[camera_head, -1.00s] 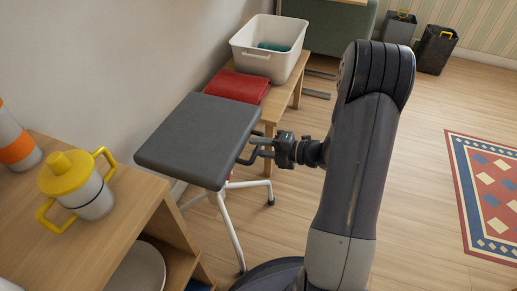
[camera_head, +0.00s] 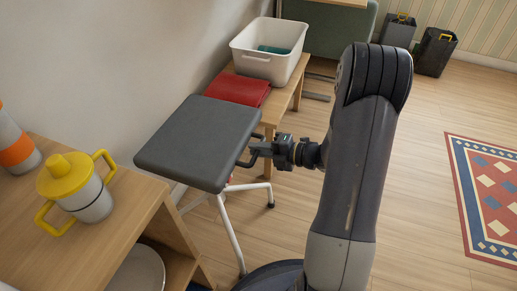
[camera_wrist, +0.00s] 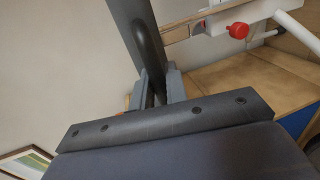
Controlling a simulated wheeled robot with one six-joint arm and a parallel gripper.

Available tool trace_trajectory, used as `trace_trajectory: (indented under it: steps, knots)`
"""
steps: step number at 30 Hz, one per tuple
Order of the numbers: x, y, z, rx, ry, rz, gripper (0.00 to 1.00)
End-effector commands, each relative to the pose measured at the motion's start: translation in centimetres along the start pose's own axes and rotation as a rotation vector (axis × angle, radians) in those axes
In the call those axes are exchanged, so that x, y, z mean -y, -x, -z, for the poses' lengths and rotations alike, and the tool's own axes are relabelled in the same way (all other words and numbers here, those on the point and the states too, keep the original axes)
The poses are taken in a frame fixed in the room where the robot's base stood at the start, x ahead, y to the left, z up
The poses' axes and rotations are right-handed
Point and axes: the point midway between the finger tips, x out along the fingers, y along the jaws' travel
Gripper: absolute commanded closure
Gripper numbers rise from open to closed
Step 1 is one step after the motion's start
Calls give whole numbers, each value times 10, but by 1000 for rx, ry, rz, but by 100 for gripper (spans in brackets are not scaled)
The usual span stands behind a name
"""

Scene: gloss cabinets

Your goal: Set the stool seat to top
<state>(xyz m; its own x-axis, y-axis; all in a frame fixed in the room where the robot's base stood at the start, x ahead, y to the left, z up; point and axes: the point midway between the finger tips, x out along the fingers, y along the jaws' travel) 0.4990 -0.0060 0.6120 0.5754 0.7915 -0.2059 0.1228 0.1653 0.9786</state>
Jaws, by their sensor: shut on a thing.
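The stool has a dark grey rectangular seat (camera_head: 197,142) on a white column with splayed legs (camera_head: 231,232). The seat stands a little above the low bench behind it. My gripper (camera_head: 262,152) is at the seat's right edge in the head view, shut on a dark loop handle there. In the wrist view my gripper (camera_wrist: 160,88) has its fingers on either side of the dark handle (camera_wrist: 150,52), beside the seat's edge (camera_wrist: 128,22). A red knob (camera_wrist: 237,30) shows on a white part under the seat. Part of the legs is hidden.
A wooden cabinet (camera_head: 137,217) with a yellow-lidded cup (camera_head: 88,200) stands close at the left. A low bench (camera_head: 287,90) behind holds a red folded cloth (camera_head: 237,88) and a white bin (camera_head: 266,65). The floor to the right is open, with a patterned rug (camera_head: 492,190).

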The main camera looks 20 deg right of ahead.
Motion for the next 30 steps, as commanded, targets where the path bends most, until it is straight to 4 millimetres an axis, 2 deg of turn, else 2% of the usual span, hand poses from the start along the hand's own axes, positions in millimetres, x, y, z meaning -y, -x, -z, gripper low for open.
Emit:
trace_trajectory:
  steps: [6, 11, 30]
  knots:
    - [-1, 0, 0, -1, -1, 1, 100]
    - [-10, 2, 0, -1, -1, 0, 100]
    - [-78, 16, 0, -1, 0, -2, 100]
